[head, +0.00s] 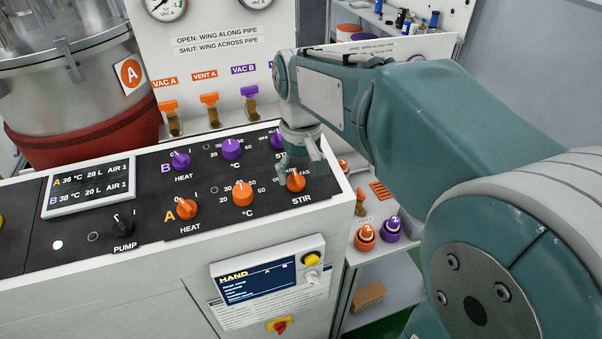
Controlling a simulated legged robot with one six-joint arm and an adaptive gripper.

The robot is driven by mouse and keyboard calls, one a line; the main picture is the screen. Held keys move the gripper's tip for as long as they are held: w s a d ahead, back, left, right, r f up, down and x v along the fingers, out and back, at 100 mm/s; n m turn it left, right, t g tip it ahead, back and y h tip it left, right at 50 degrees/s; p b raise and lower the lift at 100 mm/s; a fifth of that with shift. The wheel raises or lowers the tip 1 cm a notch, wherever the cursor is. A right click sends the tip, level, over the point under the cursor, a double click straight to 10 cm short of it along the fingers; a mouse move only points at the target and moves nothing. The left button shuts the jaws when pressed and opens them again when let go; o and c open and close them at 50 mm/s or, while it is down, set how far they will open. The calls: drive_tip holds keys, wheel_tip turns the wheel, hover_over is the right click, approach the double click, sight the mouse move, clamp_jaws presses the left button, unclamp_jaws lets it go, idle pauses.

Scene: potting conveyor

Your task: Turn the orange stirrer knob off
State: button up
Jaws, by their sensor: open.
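The orange stirrer knob (296,181) is at the right end of the lower row on the black control panel, above the label STIR. My gripper (298,171) is right at this knob, with its fingers pointing down beside it. It is open, and I cannot tell whether the fingers touch the knob. The fingers and wrist hide part of the dial markings, so the knob's exact setting is hard to read.
A purple stirrer knob (278,140) is just behind my gripper. An orange temperature knob (242,193) and orange heat knob (187,209) lie to the left. A small display (88,187) stands on the panel. The panel's right edge is close to my gripper.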

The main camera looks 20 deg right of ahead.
drive_tip(key=shift+a+f, duration=0.15)
drive_tip(key=shift+f, duration=0.15)
drive_tip(key=shift+a, duration=0.7)
drive_tip(key=c, duration=0.4)
drive_tip(key=shift+d, duration=0.2)
drive_tip(key=c, duration=0.6)
drive_tip(key=shift+d, duration=0.2)
drive_tip(key=shift+c, duration=0.8)
